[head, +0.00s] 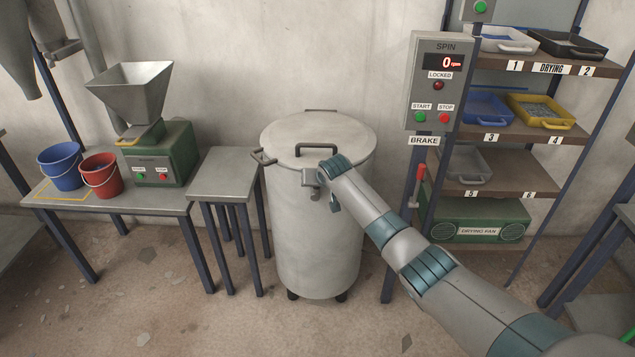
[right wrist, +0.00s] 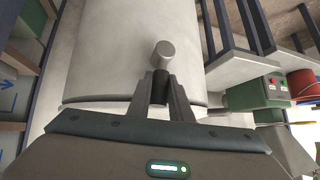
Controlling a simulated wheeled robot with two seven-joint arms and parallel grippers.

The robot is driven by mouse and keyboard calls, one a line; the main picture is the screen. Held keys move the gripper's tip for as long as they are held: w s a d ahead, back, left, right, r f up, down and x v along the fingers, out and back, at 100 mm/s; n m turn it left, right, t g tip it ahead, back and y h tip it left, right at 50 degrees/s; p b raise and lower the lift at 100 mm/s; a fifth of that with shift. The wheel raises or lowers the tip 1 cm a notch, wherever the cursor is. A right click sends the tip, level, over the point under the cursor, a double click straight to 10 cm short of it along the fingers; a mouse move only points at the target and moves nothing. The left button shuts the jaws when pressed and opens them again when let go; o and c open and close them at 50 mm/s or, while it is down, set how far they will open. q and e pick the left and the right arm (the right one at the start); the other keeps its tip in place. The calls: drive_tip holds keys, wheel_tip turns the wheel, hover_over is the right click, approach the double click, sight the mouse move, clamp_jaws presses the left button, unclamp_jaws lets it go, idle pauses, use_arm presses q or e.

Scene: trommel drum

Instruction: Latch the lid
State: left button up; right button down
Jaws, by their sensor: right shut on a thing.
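The grey drum (head: 318,240) stands upright on short feet in the middle of the head view. Its round lid (head: 275,135) lies flat on top, with a dark bar handle (head: 316,148) on it. My right gripper (head: 312,184) is at the front of the drum, just under the lid's rim, and my wrist hides part of that spot. In the right wrist view my right gripper (right wrist: 162,95) is shut on the latch's dark stem, and the latch's round grey knob (right wrist: 164,55) sticks out beyond the fingertips. My left gripper is not in view.
A control box (head: 438,80) reads 0 rpm, with a red brake lever (head: 421,173) below. A shelf rack with trays (head: 487,108) stands right. A small side table (head: 223,165) stands left, beside a bench with a green hopper machine (head: 160,155) and two buckets (head: 101,177).

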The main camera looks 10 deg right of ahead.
drive_tip(key=shift+f, duration=0.1)
drive_tip(key=c, duration=1.6)
unclamp_jaws()
drive_tip(key=shift+s+r, duration=0.15)
drive_tip(key=shift+r, duration=0.05)
